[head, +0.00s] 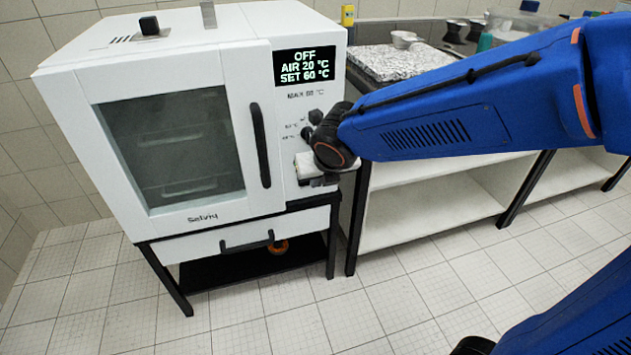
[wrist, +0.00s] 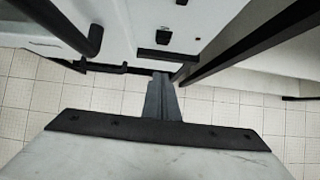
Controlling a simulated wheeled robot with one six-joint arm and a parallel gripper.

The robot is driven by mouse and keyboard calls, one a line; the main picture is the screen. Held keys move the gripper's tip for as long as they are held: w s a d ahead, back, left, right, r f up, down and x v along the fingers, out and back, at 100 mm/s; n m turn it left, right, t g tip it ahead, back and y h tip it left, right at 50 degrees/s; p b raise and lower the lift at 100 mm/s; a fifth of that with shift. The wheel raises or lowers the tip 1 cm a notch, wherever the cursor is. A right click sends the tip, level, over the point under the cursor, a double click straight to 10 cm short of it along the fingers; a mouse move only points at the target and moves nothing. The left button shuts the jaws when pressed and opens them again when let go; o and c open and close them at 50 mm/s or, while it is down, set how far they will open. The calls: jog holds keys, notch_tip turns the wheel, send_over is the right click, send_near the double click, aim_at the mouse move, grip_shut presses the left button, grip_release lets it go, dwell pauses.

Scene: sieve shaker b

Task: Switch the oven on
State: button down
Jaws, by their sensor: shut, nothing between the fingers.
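The white oven (head: 190,30) stands on a black frame with its windowed door shut. Its display (head: 305,65) reads OFF, AIR 20 °C, SET 60 °C. A black knob (head: 315,117) sits on the control panel below it. My gripper (head: 316,181) is at the panel's lower part, and my arm hides some of the panel there. In the wrist view, my gripper (wrist: 161,80) is shut and empty, pointing at the oven front. A small black rectangular part, possibly a switch (wrist: 163,37), shows on the panel just above the fingertips. I cannot tell whether they touch the oven.
The black door handle (head: 260,145) stands out left of the panel. A drawer with a black handle (head: 247,245) is below. A bench with a speckled slab (head: 400,62) stands to the right. The tiled floor (head: 220,325) in front is clear.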

dwell(0.4)
send_near(304, 184)
jog(key=shift+x, duration=2)
jog(key=shift+w+r, duration=0.1)
jog(key=shift+w, duration=0.15)
jog(key=shift+r, duration=0.2)
